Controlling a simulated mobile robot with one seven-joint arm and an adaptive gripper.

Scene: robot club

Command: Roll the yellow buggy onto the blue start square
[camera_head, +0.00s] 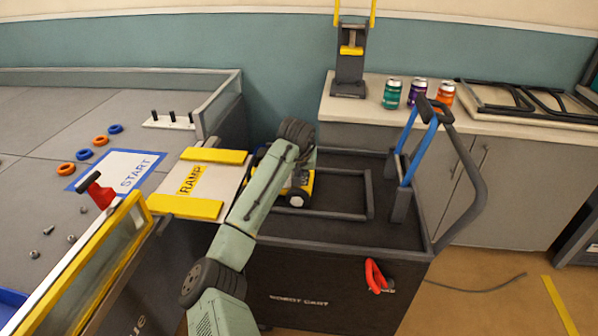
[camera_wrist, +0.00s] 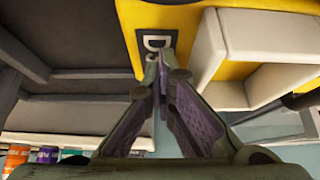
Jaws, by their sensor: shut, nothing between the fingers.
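The yellow buggy (camera_head: 302,184) is on the black cart at the ramp's right end, largely hidden behind my arm; a pale wheel shows. In the head view my arm hides the gripper. The start square (camera_head: 152,160), a white sheet marked START with a blue border, lies flat on the grey arena floor, left of the ramp.
The ramp (camera_head: 208,182), with yellow side rails, bridges the cart (camera_head: 330,232) and arena. Orange and blue rings lie beyond the square. The cart's tall handle (camera_head: 470,160) rises right; cans (camera_head: 392,94) stand on the counter behind.

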